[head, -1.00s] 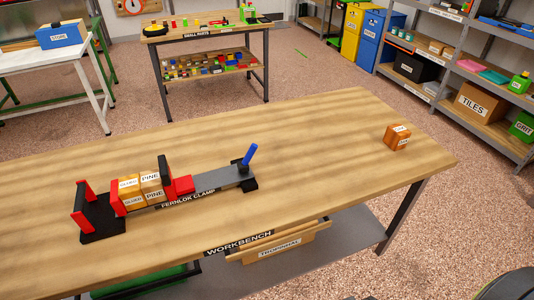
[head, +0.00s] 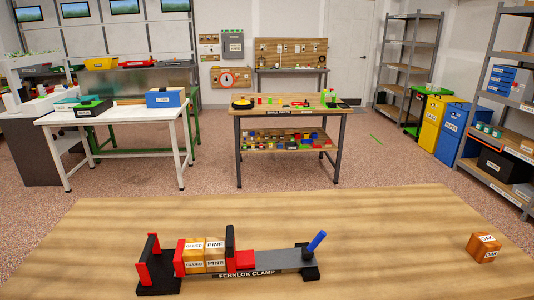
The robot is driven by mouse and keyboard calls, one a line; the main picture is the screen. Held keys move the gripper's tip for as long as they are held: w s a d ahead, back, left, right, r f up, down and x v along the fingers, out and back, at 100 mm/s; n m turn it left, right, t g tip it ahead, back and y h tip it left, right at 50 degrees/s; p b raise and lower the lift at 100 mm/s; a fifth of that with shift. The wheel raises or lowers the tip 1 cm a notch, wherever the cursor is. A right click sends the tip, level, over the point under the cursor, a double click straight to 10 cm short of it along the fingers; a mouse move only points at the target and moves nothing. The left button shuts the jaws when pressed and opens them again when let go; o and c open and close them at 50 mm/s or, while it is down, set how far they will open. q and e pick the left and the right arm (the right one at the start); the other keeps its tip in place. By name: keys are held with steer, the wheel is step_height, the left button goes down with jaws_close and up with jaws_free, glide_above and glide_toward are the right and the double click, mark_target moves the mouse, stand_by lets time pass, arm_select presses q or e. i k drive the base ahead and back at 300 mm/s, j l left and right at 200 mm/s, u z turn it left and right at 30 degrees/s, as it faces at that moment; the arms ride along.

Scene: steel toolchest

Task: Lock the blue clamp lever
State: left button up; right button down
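The blue clamp lever (head: 317,241) stands tilted up and to the right at the right end of the Fernlok clamp (head: 275,262). The clamp lies along the front of the workbench (head: 400,235). Its grey bar runs left to a black base with red uprights (head: 153,265). Wood blocks labelled glued and pine (head: 205,254) sit between a red jaw on their left and a black plate with a red block (head: 240,258) on their right. Neither of my grippers shows in the head view.
A wooden block labelled oak (head: 484,247) sits at the right of the workbench. The bench top around and behind the clamp is clear. Beyond a stretch of floor stand a small parts table (head: 290,105), a white table (head: 120,118) and shelves (head: 505,110) at the right.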

mark_target(307, 251)
steer(key=k+l, duration=0.95)
